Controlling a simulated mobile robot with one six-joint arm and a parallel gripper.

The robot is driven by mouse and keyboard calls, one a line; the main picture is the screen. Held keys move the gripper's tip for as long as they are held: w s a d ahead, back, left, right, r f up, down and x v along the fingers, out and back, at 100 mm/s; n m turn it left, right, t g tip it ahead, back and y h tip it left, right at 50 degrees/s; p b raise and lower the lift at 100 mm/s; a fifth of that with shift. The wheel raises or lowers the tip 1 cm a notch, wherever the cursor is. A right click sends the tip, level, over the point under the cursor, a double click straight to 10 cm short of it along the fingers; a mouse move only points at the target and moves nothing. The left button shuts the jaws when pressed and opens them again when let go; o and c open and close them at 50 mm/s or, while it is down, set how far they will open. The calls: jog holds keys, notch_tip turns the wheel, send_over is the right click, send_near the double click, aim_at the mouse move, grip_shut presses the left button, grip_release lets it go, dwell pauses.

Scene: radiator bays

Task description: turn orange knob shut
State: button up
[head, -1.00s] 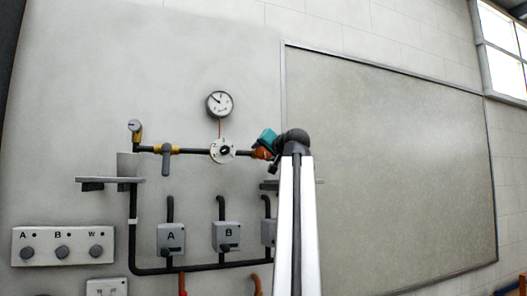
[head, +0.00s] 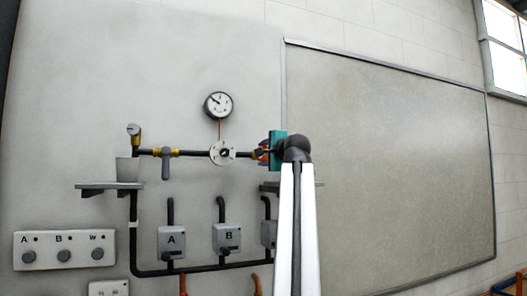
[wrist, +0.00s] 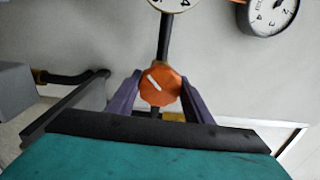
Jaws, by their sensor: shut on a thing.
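The orange knob (wrist: 160,88) sits at the right end of the dark pipe, with a white mark slanting up to the left in the wrist view. My gripper (wrist: 161,82) is shut on it, one purple finger on each side. In the head view the orange knob (head: 263,153) shows only partly, covered by my gripper (head: 266,150) and its teal body.
Left along the pipe are a white round dial (head: 222,153) and a grey-handled valve (head: 166,163). A pressure gauge (head: 218,105) hangs above. A shelf (head: 100,186) carries a grey cup (head: 127,170). Grey boxes A (head: 172,242) and B (head: 227,237) are below.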

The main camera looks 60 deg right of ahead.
jog(key=m+p, duration=0.2)
jog(key=m, duration=0.2)
jog(key=shift+r+m+p, duration=0.15)
jog(key=shift+m+p, duration=0.15)
jog(key=m+p, duration=0.2)
jog(key=m, duration=0.2)
jog(key=shift+p, duration=0.3)
jog(key=o, duration=1)
jog(key=shift+o, duration=0.2)
jog(key=shift+f, duration=0.2)
jog(key=p+v, duration=0.1)
jog(key=v, duration=1.2)
jog(key=shift+s+a+p, duration=0.2)
jog(key=shift+s+p, duration=0.1)
jog(key=shift+s, duration=0.05)
